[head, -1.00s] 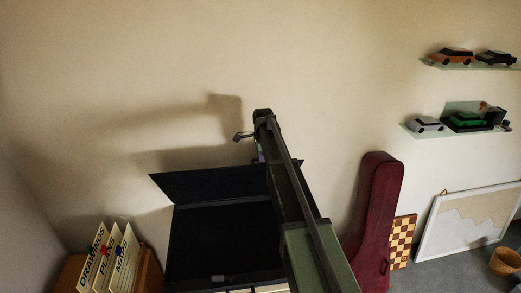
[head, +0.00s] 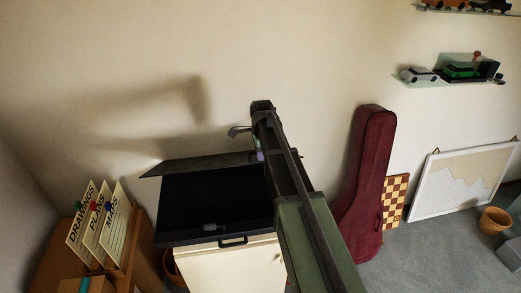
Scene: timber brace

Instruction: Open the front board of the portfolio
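The portfolio (head: 214,205) is a flat black case lying on a white cabinet, with a handle on its near edge. Its front board (head: 200,164) is swung up and back at the far edge, seen as a thin dark strip near the wall. The dark inside of the case shows. My gripper (head: 240,131) is at the far end of my arm, just above the board's right end. Its fingers are small and partly hidden by the arm, so I cannot tell whether they are open or touch the board.
A wooden rack (head: 130,250) with cards marked DRAWINGS, PLANS and MAPS stands at left. A dark red instrument case (head: 366,185), a checkered board (head: 394,200) and a framed picture (head: 462,187) lean at right. A glass shelf (head: 440,82) holds model cars. The wall is close behind.

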